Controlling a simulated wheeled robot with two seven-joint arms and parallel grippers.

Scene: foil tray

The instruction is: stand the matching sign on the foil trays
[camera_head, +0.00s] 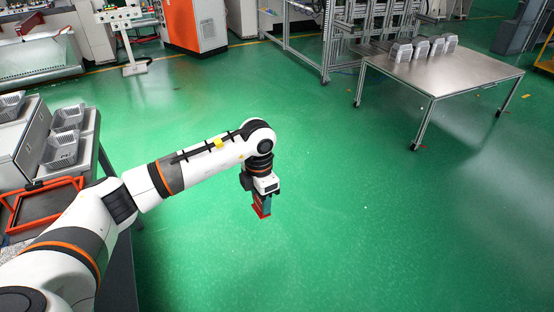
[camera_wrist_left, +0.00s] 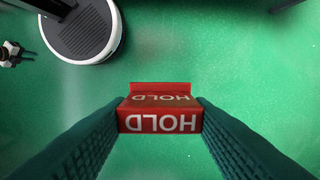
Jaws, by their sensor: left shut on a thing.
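My left gripper (camera_head: 262,198) is shut on a red sign (camera_head: 262,212) and holds it over the open green floor. In the left wrist view, the sign (camera_wrist_left: 160,115) sits between the two dark fingers, with white letters reading HOLD upside down. Several foil trays (camera_head: 420,47) stand in a row at the back of a metal table (camera_head: 455,72) at the far right. More foil trays (camera_head: 60,151) sit on a surface at the left. Any markings on the trays are too small to read.
An orange-red frame (camera_head: 45,207) lies on the left bench beside my arm. The front of the far table is bare. Wide green floor (camera_head: 330,200) lies clear between my arm and that table. Machines and an orange-white cabinet (camera_head: 195,25) stand at the back.

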